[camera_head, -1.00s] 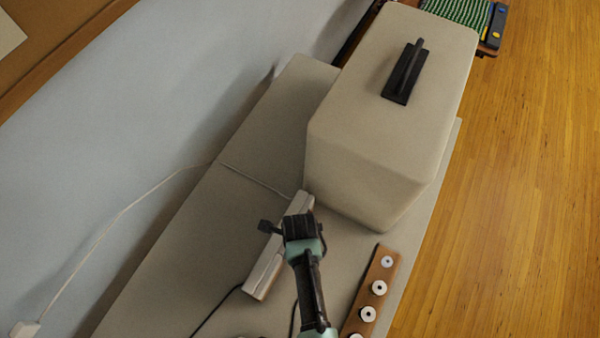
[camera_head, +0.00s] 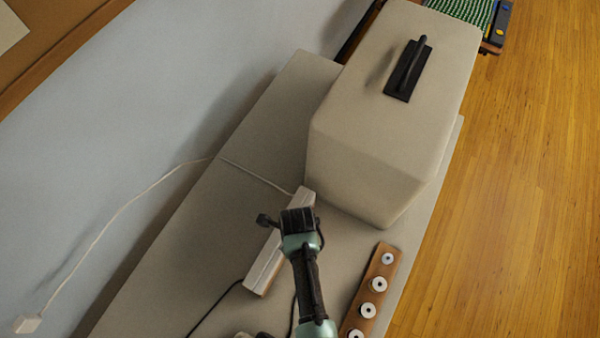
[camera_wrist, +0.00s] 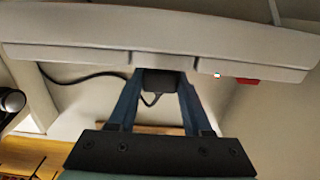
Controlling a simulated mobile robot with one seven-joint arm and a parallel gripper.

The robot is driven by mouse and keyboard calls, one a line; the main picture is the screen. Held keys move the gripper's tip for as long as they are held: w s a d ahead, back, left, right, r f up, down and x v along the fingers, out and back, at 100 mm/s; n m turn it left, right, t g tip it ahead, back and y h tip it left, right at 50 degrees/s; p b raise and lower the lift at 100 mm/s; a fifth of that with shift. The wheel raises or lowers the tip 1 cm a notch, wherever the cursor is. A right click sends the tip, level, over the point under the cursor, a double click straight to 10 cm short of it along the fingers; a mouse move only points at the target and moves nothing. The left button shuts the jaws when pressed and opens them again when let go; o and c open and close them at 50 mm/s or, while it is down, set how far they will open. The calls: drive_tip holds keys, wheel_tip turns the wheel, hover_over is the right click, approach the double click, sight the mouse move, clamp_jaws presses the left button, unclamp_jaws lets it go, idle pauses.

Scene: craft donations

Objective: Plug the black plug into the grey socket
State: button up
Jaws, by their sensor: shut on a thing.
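My gripper (camera_wrist: 160,88) is shut on the black plug (camera_wrist: 160,82), which sits between its two dark blue fingers in the wrist view. A thin dark loop of cord shows just below the plug. A pale power strip (camera_wrist: 75,52) crosses the wrist view directly beyond the plug, and the plug's far end meets its edge. I cannot tell whether the plug touches it or is in it. No grey socket can be made out. In the head view my gripper (camera_head: 298,218) is over the power strip (camera_head: 262,272) and hides its middle. The plug is hidden there.
A large beige case (camera_head: 375,165) with a black handle stands close behind my gripper. A wooden rack (camera_head: 372,290) with white round pieces lies to the right. A red switch (camera_wrist: 247,81) shows at the strip. A black cable (camera_head: 215,305) lies at the left.

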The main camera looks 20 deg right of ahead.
drive_tip(key=shift+w+a, duration=0.15)
drive_tip(key=shift+w, duration=0.05)
drive_tip(key=o, duration=1.3)
drive_tip(key=shift+c, duration=0.2)
drive_tip(key=shift+r, duration=0.1)
wheel_tip(320, 180, up, 13)
drive_tip(key=shift+b, duration=0.35)
